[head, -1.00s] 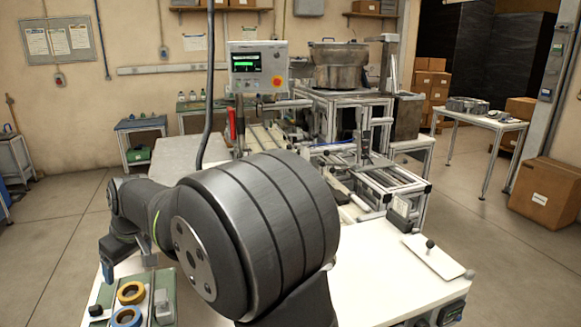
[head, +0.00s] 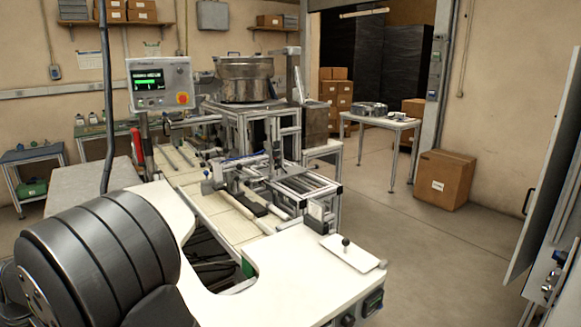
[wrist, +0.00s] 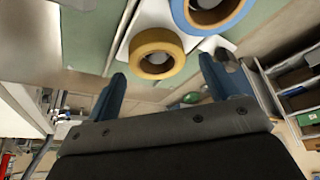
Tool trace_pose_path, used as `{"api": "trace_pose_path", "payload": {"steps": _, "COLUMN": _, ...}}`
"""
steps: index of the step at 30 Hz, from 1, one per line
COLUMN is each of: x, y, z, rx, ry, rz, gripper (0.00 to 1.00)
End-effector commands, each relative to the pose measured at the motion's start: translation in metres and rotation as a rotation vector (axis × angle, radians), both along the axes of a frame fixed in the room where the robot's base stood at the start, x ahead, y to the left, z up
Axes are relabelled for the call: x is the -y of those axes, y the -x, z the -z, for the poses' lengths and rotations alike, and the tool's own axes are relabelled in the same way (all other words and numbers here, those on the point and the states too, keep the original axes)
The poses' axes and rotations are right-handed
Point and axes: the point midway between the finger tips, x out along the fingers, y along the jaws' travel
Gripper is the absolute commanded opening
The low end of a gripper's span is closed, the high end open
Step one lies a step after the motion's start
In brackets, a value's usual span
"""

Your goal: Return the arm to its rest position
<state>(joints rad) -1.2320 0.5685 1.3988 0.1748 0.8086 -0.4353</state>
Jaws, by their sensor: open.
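My gripper (wrist: 170,88) shows in the wrist view with its two blue fingers spread apart and nothing between them. A yellow tape reel (wrist: 157,52) lies beyond the gap between the fingertips, apart from them. A blue tape reel (wrist: 213,12) lies beside it at the top edge of the wrist view. Both reels are around pale round cores on a light plate (wrist: 122,45) set on a green surface (wrist: 85,42). In the head view the dark, rounded part of my arm fills the lower left; my gripper and the reels are out of that view.
A grey cabinet door (head: 545,200) is at right. Open floor (head: 440,250) lies between.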

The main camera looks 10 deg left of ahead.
Motion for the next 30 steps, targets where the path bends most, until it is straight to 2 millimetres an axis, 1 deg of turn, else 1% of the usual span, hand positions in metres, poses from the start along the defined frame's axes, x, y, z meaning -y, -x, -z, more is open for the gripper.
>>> {"api": "trace_pose_path", "payload": {"steps": 4, "x": 0.000, "y": 0.000, "z": -0.006, "rx": 0.001, "ry": -0.002, "rz": 0.000, "gripper": 0.80}}
{"api": "trace_pose_path", "payload": {"steps": 8, "x": 0.005, "y": 0.000, "z": -0.023, "rx": 0.001, "ry": -0.004, "rz": 0.000, "gripper": 0.80}}
{"api": "trace_pose_path", "payload": {"steps": 24, "x": 0.047, "y": 0.000, "z": -0.121, "rx": 0.000, "ry": -0.003, "rz": -0.001, "gripper": 0.80}}
{"api": "trace_pose_path", "payload": {"steps": 27, "x": 0.038, "y": 0.001, "z": -0.097, "rx": -0.003, "ry": 0.006, "rz": -0.002, "gripper": 0.80}}
{"api": "trace_pose_path", "payload": {"steps": 30, "x": 0.030, "y": 0.000, "z": -0.079, "rx": -0.002, "ry": 0.004, "rz": -0.002, "gripper": 0.80}}
